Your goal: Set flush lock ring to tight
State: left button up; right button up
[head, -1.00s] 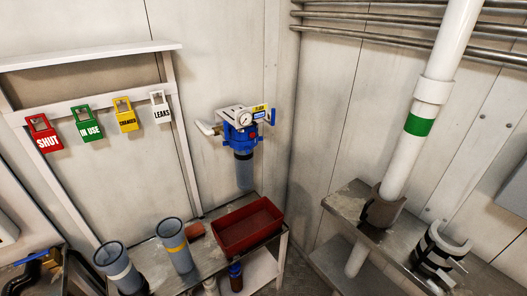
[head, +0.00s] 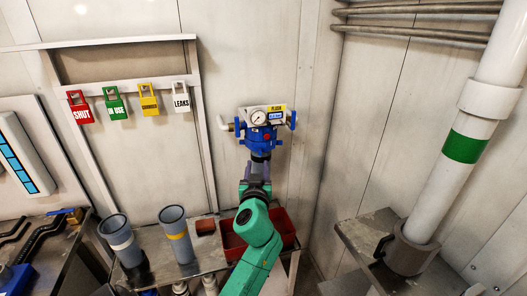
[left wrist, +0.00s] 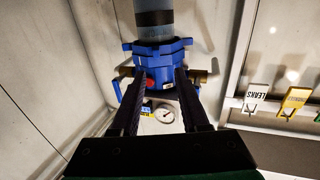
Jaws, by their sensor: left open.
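The flush filter housing (head: 262,132) is blue, on the back wall, with a round gauge (head: 258,118) and a yellow label (head: 277,108). In the left wrist view it shows upside down, with its blue lugged lock ring (left wrist: 160,50) next to the grey bowl (left wrist: 153,17). My left gripper (head: 261,160) is just below the blue head in the head view and hides most of the bowl. In the left wrist view its two dark fingers (left wrist: 160,80) are open, pointing at the ring and head, with nothing clearly gripped. Contact cannot be told. My right gripper is not in view.
A red tray (head: 284,220) sits on the bench below, partly behind my left arm. Two grey cylinders (head: 176,236) stand left of it. Coloured tags (head: 113,104) hang on the wall at left. A white pipe with a green band (head: 463,147) stands at right.

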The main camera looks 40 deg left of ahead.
aim_at(260, 152)
pick_arm(q)
jog(key=p+x, duration=0.1)
jog(key=x, duration=0.6)
jog(key=shift+w+d, duration=0.15)
jog(key=shift+w, duration=0.1)
jog(key=shift+w+a, duration=0.1)
jog(key=shift+a, duration=0.1)
jog(key=shift+d, duration=0.1)
grip_shut()
jog(key=shift+f, duration=0.1)
dwell(0.5)
